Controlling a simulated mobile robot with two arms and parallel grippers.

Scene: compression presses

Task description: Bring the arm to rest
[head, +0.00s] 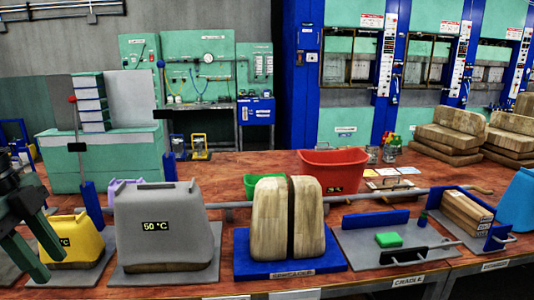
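My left gripper (48,264) is at the left edge of the head view, dark green. Its two fingers point down and to the right with a gap between them, and I see nothing held. It shows in front of a yellow container (84,244) with a dark display; whether it touches the container I cannot tell. My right gripper is not in view.
On the red-brown bench (222,165) stand a grey "50 °C" container (160,250), a wooden two-part block on a blue spreader plate (248,266), a red bin (330,171) and a cradle plate with a green block (388,240).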

